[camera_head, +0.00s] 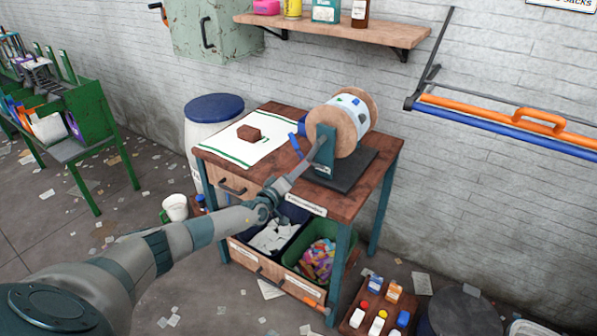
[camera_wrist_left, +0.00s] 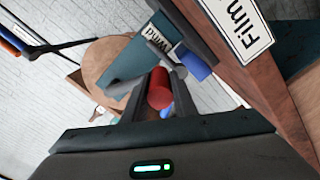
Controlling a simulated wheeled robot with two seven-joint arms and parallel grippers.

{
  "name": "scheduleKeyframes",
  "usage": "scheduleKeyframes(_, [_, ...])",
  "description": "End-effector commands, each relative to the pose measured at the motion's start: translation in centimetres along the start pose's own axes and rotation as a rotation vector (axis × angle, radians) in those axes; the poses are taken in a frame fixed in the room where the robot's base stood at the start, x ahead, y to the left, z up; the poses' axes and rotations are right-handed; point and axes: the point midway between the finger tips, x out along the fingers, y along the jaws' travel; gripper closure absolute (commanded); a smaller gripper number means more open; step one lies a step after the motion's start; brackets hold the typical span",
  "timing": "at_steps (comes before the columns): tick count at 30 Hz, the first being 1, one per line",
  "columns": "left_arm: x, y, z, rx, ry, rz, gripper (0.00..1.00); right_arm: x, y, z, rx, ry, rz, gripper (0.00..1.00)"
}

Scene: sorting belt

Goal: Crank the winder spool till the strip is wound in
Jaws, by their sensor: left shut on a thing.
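The winder spool (camera_head: 343,121) has round wooden end discs and stands on a dark base with a teal post (camera_head: 325,150) at the right of the workbench. White strip with blue and dark patches is wound around it. A white strip (camera_head: 262,149) with green edges lies flat across the left of the bench top. My left gripper (camera_head: 316,155) is at the near side of the spool, beside the teal post. In the left wrist view it is shut on the red crank handle (camera_wrist_left: 159,89), in front of a wooden disc (camera_wrist_left: 103,65). My right gripper is out of view.
A brown block (camera_head: 249,133) rests on the strip. Blue parts (camera_head: 296,146) stand beside the spool's post. Below the bench top are a drawer and bins (camera_head: 318,256) of scraps. A blue-lidded barrel (camera_head: 213,107) stands behind; a wooden shelf (camera_head: 335,29) hangs above.

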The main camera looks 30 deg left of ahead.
Motion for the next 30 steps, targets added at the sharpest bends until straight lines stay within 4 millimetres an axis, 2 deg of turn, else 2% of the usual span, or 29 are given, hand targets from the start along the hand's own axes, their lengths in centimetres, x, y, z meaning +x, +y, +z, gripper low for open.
scheduleKeyframes(1, [-0.1,-0.1,0.1,0.001,-0.002,-0.002,0.7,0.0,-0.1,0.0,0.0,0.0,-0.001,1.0])
scheduleKeyframes(3, [-0.1,-0.1,0.1,0.0,-0.002,-0.002,0.57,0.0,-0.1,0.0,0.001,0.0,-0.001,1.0])
scheduleKeyframes(17, [-0.4,0.0,0.0,-0.001,-0.001,0.0,0.57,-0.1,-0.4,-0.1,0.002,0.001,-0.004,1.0])
scheduleKeyframes(23, [-1.9,-0.1,0.0,-0.002,-0.001,-0.002,0.57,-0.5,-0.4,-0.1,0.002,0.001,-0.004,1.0])
scheduleKeyframes(30, [-5.0,-0.1,0.0,-0.002,-0.002,-0.002,0.57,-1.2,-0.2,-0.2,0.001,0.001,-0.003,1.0])
